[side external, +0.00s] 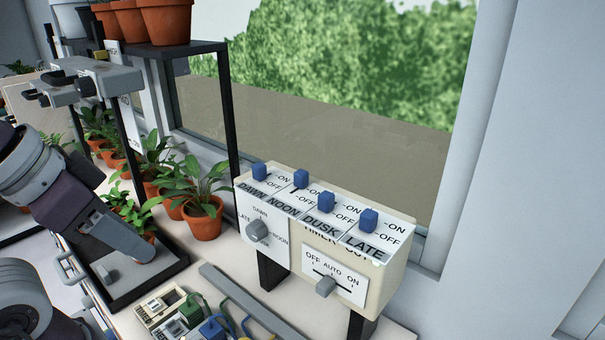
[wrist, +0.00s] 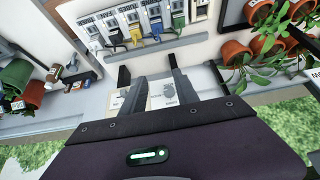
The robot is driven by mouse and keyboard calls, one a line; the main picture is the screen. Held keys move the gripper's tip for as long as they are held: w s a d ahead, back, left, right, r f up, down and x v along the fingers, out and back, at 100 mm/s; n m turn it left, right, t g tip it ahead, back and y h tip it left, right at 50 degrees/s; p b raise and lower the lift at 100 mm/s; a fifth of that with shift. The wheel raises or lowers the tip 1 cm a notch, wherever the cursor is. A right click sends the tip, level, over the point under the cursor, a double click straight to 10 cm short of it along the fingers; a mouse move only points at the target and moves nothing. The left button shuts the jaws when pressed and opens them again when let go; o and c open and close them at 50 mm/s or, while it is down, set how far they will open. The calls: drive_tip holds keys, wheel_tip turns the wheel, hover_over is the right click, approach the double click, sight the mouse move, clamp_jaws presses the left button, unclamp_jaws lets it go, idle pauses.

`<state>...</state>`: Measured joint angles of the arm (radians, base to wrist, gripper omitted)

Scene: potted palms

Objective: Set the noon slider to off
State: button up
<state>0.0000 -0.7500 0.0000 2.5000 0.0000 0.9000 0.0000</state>
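In the side view, a cream control box (side external: 378,285) stands on black legs with four blue sliders along its top. The noon slider (side external: 301,178) is second from the left, at the far end of its slot by the ON mark. The dawn slider (side external: 259,171), dusk slider (side external: 326,202) and late slider (side external: 368,219) sit lower in line, near OFF. My gripper (side external: 148,252) is well left of the box, pointing down toward the bench. In the wrist view, my gripper's (wrist: 156,70) two fingers are apart with nothing held. I cannot make out the sliders there.
The box front has a rotary dial (side external: 257,231) and an OFF/AUTO/ON lever (side external: 325,286). Potted plants (side external: 205,215) and a black shelf (side external: 228,105) stand behind and left. A panel with coloured plugs (wrist: 152,25) lies on the bench. A window is behind.

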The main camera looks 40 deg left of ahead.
idle(0.3)
drive_tip(key=shift+o, duration=0.6)
drive_tip(key=g, duration=0.1)
approach(300, 172)
wheel_tip(300, 172, down, 2)
drive_tip(key=x, duration=0.7)
drive_tip(key=shift+w+r, duration=0.15)
drive_tip(key=shift+w, duration=0.15)
drive_tip(key=shift+w+f, duration=0.1)
drive_tip(key=shift+f, duration=0.15)
clamp_jaws()
